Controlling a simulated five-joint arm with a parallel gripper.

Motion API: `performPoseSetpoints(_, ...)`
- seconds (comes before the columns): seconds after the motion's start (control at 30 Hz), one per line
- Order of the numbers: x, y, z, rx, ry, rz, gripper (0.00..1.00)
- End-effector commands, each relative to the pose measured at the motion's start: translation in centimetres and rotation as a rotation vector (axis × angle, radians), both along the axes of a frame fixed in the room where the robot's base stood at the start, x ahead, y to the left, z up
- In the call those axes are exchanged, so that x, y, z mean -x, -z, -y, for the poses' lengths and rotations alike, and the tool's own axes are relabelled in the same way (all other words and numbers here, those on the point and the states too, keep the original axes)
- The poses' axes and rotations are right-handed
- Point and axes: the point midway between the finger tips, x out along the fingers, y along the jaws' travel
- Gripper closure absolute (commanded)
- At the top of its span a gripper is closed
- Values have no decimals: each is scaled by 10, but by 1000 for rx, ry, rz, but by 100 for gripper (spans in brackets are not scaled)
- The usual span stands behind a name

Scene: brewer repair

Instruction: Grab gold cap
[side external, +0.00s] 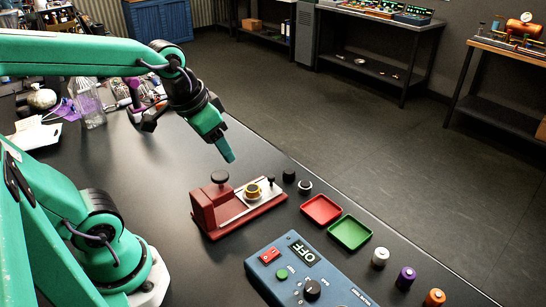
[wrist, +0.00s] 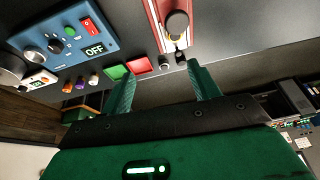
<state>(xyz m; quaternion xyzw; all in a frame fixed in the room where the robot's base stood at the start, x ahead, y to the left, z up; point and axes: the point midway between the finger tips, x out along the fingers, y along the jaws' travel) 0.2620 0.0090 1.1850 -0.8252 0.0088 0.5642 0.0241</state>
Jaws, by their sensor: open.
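The gold cap (side external: 252,190) sits on the pale metal plate of a red fixture (side external: 207,214) on the black bench. In the wrist view a round gold part with a dark centre, apparently the same cap (wrist: 177,24), shows at the top on the red fixture (wrist: 155,22). My gripper (side external: 229,158) is in the air above and behind the fixture, tilted down and apart from the cap. In the wrist view my gripper (wrist: 164,78) has its two green fingers spread with nothing between them.
A blue control box (side external: 270,272) reading OFF is in front.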

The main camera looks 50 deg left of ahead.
Motion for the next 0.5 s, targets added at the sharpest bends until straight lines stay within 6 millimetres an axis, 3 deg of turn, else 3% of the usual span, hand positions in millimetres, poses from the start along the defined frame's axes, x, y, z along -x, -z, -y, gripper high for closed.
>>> performPoseSetpoints(0.5, -65, 54, -23, -24, 76, -210, 39)
